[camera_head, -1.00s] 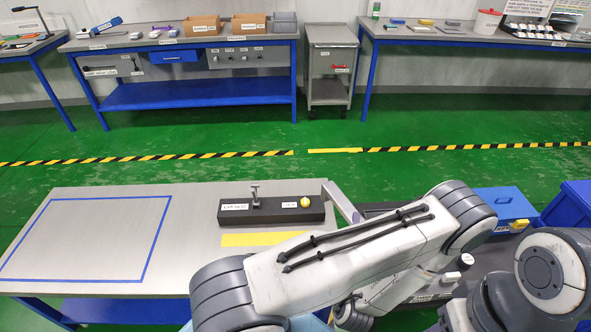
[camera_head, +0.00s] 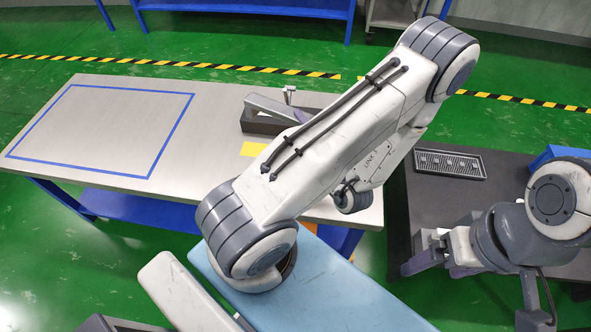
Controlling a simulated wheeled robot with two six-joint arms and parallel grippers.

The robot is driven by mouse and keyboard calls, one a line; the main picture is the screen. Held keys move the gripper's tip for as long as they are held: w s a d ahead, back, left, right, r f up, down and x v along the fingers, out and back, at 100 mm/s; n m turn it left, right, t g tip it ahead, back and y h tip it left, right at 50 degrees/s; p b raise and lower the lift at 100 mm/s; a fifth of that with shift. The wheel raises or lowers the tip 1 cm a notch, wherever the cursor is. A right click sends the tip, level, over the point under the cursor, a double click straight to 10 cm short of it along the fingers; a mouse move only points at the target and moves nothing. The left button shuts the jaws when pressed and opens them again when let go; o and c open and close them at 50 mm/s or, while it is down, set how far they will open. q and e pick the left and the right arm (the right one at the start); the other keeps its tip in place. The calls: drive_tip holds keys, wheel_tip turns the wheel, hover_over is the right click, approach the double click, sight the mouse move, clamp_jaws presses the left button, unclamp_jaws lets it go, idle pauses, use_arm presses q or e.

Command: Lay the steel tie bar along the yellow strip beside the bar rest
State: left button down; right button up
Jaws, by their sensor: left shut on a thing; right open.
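The dark bar rest (camera_head: 255,124) sits at the back right of the grey table, with a small upright post (camera_head: 289,94) on it. A grey steel bar (camera_head: 272,106), seemingly the tie bar, slants across above the rest. Its right end is hidden behind my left arm, and I cannot tell whether it touches the rest. The yellow strip (camera_head: 254,149) lies on the table in front of the rest, mostly covered by my arm. My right gripper (camera_head: 416,254) is open and empty over the dark surface at right.
A blue tape rectangle (camera_head: 187,112) outlines a clear area on the table's left. The dark surface (camera_head: 425,193) at right carries a ridged metal tray (camera_head: 450,163) and a blue object (camera_head: 558,153). A black and yellow floor line (camera_head: 230,67) runs behind the table.

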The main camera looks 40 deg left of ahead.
use_arm(q)
drive_tip(key=s+a+f+n+g+y+b, duration=0.1)
drive_tip(key=s+a+f+n+g+b, duration=0.3)
drive_tip(key=s+a+f+g+b, duration=0.25)
drive_tip(key=shift+t, duration=0.25)
drive_tip(key=w+f+b, duration=0.1)
drive_tip(key=w+f, duration=0.1)
drive_tip(key=w, duration=0.1)
drive_tip(key=w+d+f+b, duration=0.1)
drive_tip(key=w+f, duration=0.1)
drive_tip(key=w, duration=0.2)
drive_tip(key=w+f+b, duration=0.1)
drive_tip(key=w+f, duration=0.2)
drive_tip(key=w, duration=0.1)
drive_tip(key=shift+w+d+b, duration=0.2)
drive_tip(key=shift+b, duration=0.15)
wheel_tip(320, 180, down, 4)
drive_tip(key=shift+w+f+b, duration=0.1)
drive_tip(key=shift+w+b, duration=0.05)
drive_tip(key=shift+b, duration=0.55)
use_arm(e)
wheel_tip(320, 180, down, 14)
use_arm(q)
drive_tip(key=shift+f, duration=0.1)
drive_tip(key=c, duration=0.7)
unclamp_jaws()
use_arm(e)
drive_tip(key=shift+f, duration=0.15)
